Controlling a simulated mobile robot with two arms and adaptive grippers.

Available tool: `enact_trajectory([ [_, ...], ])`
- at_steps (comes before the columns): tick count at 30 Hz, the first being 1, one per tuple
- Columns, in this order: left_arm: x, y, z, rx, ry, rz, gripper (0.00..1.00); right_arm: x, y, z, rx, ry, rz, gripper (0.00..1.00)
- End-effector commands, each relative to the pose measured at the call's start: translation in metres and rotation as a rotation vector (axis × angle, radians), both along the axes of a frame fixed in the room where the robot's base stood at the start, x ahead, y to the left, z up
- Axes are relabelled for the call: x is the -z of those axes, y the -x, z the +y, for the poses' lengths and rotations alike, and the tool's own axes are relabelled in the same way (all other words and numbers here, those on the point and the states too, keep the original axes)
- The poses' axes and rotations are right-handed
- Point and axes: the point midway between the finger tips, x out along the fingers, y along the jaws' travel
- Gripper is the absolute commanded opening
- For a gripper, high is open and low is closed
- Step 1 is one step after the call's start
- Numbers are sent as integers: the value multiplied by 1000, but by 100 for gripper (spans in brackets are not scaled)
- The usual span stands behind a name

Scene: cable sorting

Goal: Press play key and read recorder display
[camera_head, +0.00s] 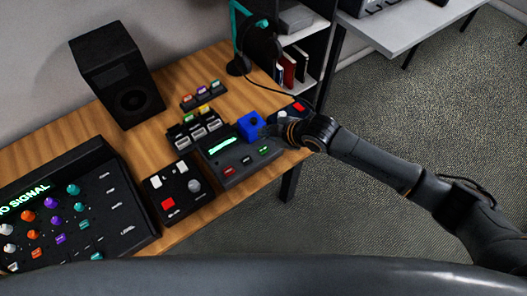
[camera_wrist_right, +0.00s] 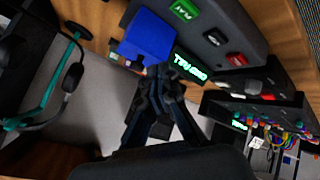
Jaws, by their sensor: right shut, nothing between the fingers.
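The dark grey recorder (camera_head: 236,169) lies on the wooden desk, with a lit green display (camera_head: 220,145) and a row of red, dark and green keys along its front. In the right wrist view the display (camera_wrist_right: 190,66) shows glowing text, perhaps "TRY GND"; I cannot read it surely. My right gripper (camera_head: 268,131) is shut and empty, close beside a blue block (camera_head: 250,126) at the recorder's back right. Whether it touches anything is unclear. My left gripper is not in view.
A black mixer (camera_head: 85,215) with coloured knobs and a "NO SIGNAL" display is at left. A small control box (camera_head: 176,193) stands beside the recorder. A black speaker (camera_head: 118,75) and a headphone stand (camera_head: 237,40) are behind. The desk's right edge is near my gripper.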

Motion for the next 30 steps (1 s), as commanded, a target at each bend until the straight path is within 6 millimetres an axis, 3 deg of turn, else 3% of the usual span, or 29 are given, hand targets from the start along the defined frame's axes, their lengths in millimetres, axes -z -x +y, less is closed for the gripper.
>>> enact_trajectory([
  [1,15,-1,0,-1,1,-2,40,14,0,0,0,0,0,0],
  [6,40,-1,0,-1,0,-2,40,38,0,0,1,0,-1,0],
  [12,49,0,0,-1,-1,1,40,56,0,0,1,0,1,0],
  [30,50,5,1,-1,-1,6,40,59,0,0,0,0,0,0],
])
